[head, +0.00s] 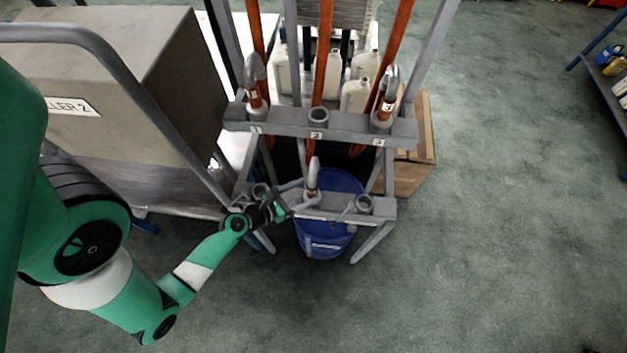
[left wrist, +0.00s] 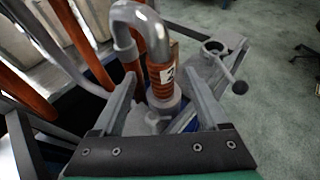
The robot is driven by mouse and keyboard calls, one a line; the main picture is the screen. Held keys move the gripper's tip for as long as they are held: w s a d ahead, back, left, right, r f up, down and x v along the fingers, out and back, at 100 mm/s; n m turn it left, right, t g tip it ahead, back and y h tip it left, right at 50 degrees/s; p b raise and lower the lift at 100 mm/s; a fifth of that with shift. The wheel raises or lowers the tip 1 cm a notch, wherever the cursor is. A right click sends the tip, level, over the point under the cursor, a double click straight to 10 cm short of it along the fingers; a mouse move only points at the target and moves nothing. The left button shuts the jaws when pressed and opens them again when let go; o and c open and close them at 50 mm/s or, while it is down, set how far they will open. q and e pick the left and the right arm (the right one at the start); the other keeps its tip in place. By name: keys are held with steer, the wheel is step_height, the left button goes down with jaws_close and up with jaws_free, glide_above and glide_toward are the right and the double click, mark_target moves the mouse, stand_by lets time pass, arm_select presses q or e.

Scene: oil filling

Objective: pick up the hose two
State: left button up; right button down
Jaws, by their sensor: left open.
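Hose two (head: 313,180) is an orange hose with a curved grey metal nozzle, standing in the lower middle of the grey rack (head: 352,125). In the left wrist view its grey bend and orange collar with a white "2" label (left wrist: 160,76) show upright. My left gripper (head: 299,197) is open beside this nozzle. In the left wrist view its two fingers stand on either side of the collar and nozzle base, with gaps that look small; I cannot tell whether either touches. Hose one (head: 254,78) and hose three (head: 388,90) sit in the upper bar. My right gripper is not in view.
A blue bucket (head: 325,242) stands under the lower bar. An empty holder with a lever (head: 363,204) is at the right of that bar. A large grey box (head: 110,80) on a cart stands at left.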

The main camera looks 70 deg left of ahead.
arm_select(q)
steer(key=x, duration=0.6)
steer(key=shift+w, duration=0.4)
steer(key=shift+f, duration=0.1)
jaws_close()
